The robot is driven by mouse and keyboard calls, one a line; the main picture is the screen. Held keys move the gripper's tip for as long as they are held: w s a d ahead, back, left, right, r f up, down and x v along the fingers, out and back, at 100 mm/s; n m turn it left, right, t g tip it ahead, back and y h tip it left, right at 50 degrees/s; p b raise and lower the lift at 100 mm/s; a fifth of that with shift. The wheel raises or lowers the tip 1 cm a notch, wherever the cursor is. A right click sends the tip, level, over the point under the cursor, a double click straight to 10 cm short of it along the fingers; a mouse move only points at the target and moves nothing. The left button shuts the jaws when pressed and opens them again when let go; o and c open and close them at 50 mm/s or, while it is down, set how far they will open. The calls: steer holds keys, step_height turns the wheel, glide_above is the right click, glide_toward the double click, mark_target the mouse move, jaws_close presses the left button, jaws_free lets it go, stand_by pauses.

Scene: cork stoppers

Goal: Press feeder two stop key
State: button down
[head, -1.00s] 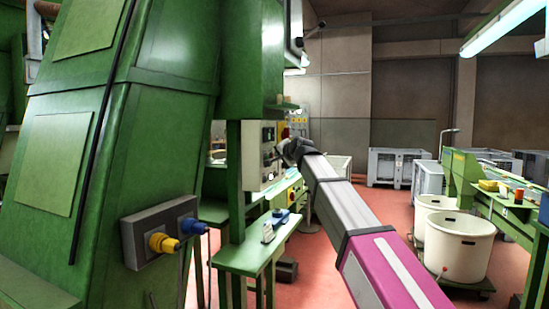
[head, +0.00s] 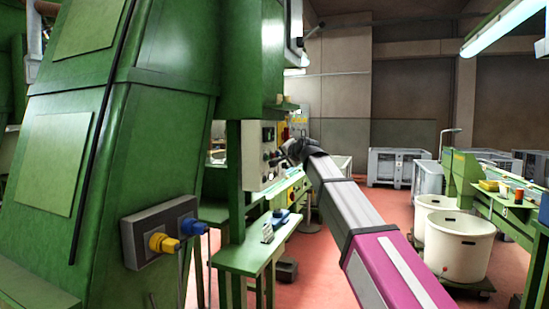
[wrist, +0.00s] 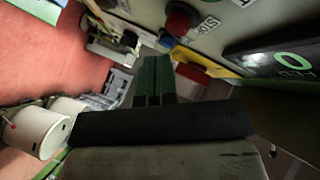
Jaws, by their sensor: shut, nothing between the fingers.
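A pale control panel (head: 250,163) is fixed to the green machine frame in the head view. In the wrist view its face (wrist: 215,35) fills the upper right. It carries a red round button (wrist: 182,20) and a black plate (wrist: 285,55) with a green ring mark and small lettering that I cannot read. I cannot tell which control is the feeder two stop key. My gripper (wrist: 152,62) is shut and empty, with its fingers beside the panel face. Whether they touch it is not clear. In the head view, my gripper end is small and dark against the panel.
A large green machine housing (head: 150,130) with a grey socket box (head: 160,232) stands at left. A green bench (head: 250,255) sits below the panel. Cream tubs (head: 460,247) and a green conveyor (head: 500,205) stand at right. Red floor lies open between.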

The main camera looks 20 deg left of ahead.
steer(key=d, duration=0.4)
steer(key=shift+s+d, duration=0.2)
steer(key=shift+d, duration=0.1)
stand_by(0.5)
steer(key=s+d+f+n+g+h, duration=0.1)
steer(key=d+f+h, duration=0.1)
steer(key=d+f, duration=0.75)
steer(key=s+d+f+g+h, duration=0.15)
steer(key=d+f, duration=0.25)
steer(key=f, duration=1)
steer(key=d+f+n+g+h, duration=0.1)
steer(key=d+f+g+h, duration=0.15)
steer(key=d+f, duration=0.7)
steer(key=s+d+f+g+h, duration=0.1)
steer(key=s+d+f+g, duration=0.1)
steer(key=s+d+f, duration=0.4)
steer(key=s+d+f+n+g+h, duration=0.1)
steer(key=s+d+f+g, duration=0.1)
steer(key=s+d+f, duration=0.5)
steer(key=s+d+f+g+h, duration=0.2)
steer(key=s+d+f, duration=0.4)
steer(key=f, duration=0.9)
steer(key=s, duration=0.3)
steer(key=shift+d+f+g, duration=0.15)
steer(key=shift+f+g, duration=0.15)
steer(key=shift+f, duration=0.1)
